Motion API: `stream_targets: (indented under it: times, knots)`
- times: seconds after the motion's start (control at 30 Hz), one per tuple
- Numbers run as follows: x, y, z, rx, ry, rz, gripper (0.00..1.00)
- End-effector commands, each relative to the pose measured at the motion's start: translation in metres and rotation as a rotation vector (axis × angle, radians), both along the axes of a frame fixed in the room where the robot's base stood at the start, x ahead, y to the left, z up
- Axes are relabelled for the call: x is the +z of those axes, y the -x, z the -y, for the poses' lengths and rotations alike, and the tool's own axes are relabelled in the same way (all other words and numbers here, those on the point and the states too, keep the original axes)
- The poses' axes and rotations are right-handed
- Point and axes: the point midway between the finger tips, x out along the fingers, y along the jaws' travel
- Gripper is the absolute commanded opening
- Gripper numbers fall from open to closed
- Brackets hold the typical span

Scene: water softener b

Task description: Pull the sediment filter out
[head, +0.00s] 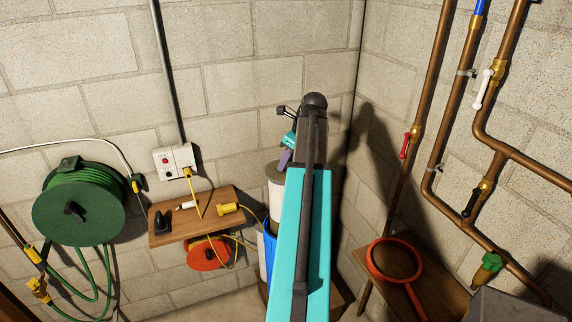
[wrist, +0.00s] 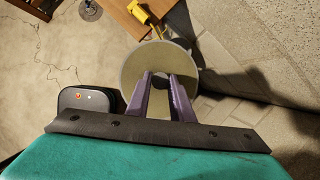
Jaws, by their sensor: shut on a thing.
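The sediment filter, a pale cylinder (head: 275,190), stands upright near the wall corner in the head view, partly hidden behind my teal arm. In the wrist view its round, tan end (wrist: 135,68) faces the camera. My gripper (head: 286,158) is at the top of the filter, and its purple fingers (wrist: 160,77) are shut on the filter, with the exact grip hard to see. A blue housing (head: 268,245) shows below the filter. My arm covers much of it, so I cannot tell whether the filter's lower end is still inside.
A wooden shelf (head: 165,232) with a yellow plug is on the wall to the left, near a green hose reel (head: 79,206). Copper pipes (head: 444,130) run down the right wall. A red ring-shaped wrench (head: 372,258) lies on a wooden bench. Space above the filter looks clear.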

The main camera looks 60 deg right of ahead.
Motion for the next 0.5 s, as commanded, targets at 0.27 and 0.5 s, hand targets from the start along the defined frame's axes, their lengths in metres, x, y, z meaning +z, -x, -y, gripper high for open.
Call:
stream_targets:
  times: [0.27,0.5]
  knots:
    - [0.01,0.0,0.0,0.0,0.001,0.002,0.0]
    - [0.017,0.0,0.0,0.0,0.001,0.002,0.0]
